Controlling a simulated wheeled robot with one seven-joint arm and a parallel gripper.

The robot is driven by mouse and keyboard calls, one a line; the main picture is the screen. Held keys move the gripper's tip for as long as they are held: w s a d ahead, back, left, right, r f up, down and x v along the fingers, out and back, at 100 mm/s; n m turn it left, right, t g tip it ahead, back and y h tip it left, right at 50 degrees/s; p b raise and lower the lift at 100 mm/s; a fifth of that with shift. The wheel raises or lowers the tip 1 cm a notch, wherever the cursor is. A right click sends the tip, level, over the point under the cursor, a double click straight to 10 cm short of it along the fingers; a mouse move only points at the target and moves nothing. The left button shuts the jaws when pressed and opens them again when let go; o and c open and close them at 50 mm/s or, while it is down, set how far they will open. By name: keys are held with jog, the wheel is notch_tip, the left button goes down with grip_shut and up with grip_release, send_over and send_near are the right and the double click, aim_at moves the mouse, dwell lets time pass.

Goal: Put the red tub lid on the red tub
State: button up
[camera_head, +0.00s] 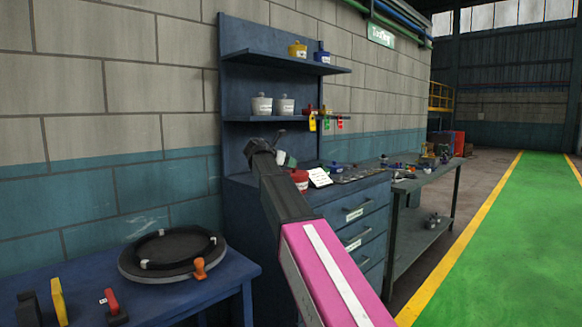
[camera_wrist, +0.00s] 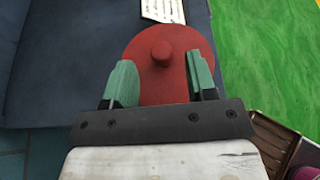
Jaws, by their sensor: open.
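The red tub (camera_head: 300,177) stands on the dark blue cabinet top, just below and to the right of my gripper (camera_head: 286,159) in the head view; it is small and partly hidden by my arm. In the wrist view, a round red lid with a central knob (camera_wrist: 161,50) lies beyond and between the green fingertips of my gripper (camera_wrist: 161,78). The fingers are open and apart, with nothing clamped between them. I cannot tell from these views whether the lid rests on the tub.
A white card (camera_head: 320,177) lies right of the tub. The shelf rack (camera_head: 240,70) rises behind, with white tubs (camera_head: 262,105) and hanging padlocks (camera_head: 312,123). A blue table (camera_head: 215,284) at front left holds a round black ring. The green floor lane (camera_head: 510,240) is clear.

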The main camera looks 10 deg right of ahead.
jog(key=v, duration=0.9)
jog(key=shift+s, duration=0.1)
